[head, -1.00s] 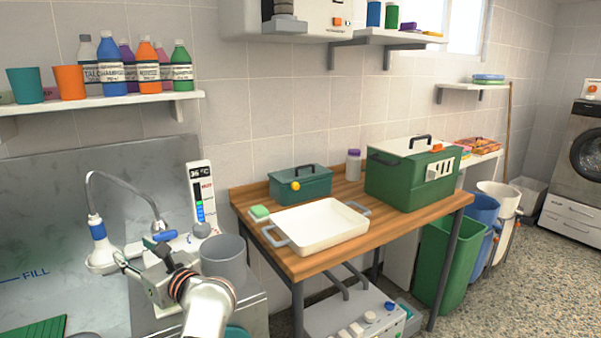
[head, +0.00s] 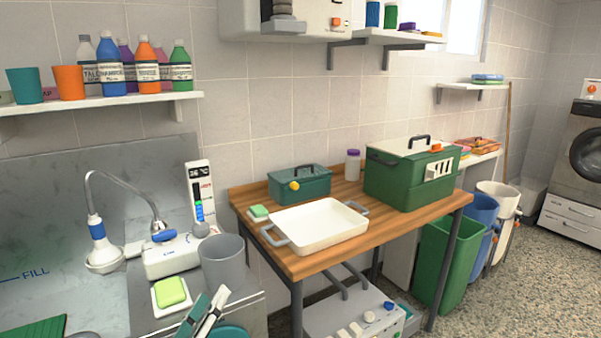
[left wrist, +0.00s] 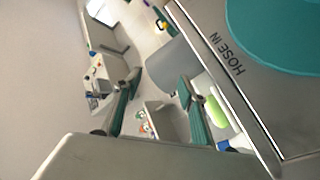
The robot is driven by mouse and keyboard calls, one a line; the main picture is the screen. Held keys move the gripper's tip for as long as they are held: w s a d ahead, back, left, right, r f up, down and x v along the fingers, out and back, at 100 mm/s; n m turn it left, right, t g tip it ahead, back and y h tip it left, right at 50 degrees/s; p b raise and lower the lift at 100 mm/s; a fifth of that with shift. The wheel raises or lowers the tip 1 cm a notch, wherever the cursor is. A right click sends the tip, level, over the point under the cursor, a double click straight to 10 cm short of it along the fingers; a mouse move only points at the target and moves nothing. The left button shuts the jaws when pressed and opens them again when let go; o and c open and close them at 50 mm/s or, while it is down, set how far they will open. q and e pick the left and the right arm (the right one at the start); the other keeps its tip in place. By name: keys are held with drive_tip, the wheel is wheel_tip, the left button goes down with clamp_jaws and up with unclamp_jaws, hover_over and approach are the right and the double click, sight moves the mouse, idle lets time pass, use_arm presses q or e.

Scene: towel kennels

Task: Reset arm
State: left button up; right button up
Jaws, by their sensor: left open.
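My left gripper (head: 211,300) shows at the bottom edge of the head view, in front of the grey cup (head: 223,262) and to the lower right of the green soap (head: 171,291). Its two teal-padded fingers point up and to the right. In the left wrist view the fingers (left wrist: 158,92) stand apart with nothing between them, so the gripper is open and empty. The rest of my left arm is out of the head view. My right gripper is in neither view.
A showerhead (head: 104,257) and hose unit stand on the steel counter at left. A teal round surface (left wrist: 275,30) lies close to my left gripper. The wooden table (head: 300,267) holds a white tray (head: 318,232) and a green crate (head: 405,187).

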use_arm(q)
drive_tip(key=s+a+f+m+g+y, duration=0.1)
drive_tip(key=s+a+f+m+g, duration=0.15)
drive_tip(key=s+f+m, duration=0.35)
drive_tip(key=s+a+f+m+g+y, duration=0.1)
drive_tip(key=s+f+g, duration=0.25)
drive_tip(key=f, duration=0.55)
drive_tip(key=s+a+f+m+g+y, duration=0.3)
drive_tip(key=s+a, duration=0.4)
drive_tip(key=s, duration=0.1)
drive_tip(key=s+a+f+m+g+y, duration=0.2)
drive_tip(key=s+a+f+g+y, duration=0.15)
drive_tip(key=s+a, duration=0.4)
drive_tip(key=w+d+f+n+t+h+p, duration=0.1)
drive_tip(key=d+f+t+h, duration=0.1)
drive_tip(key=d+f, duration=0.3)
drive_tip(key=w+d+f+n+t+h+p, duration=0.1)
drive_tip(key=d+f+h, duration=0.3)
drive_tip(key=d, duration=0.7)
drive_tip(key=shift+d+f+n+t+h, duration=0.2)
drive_tip(key=shift+f+n+t+h, duration=0.15)
drive_tip(key=shift+f+n+t, duration=0.3)
drive_tip(key=shift+m, duration=0.25)
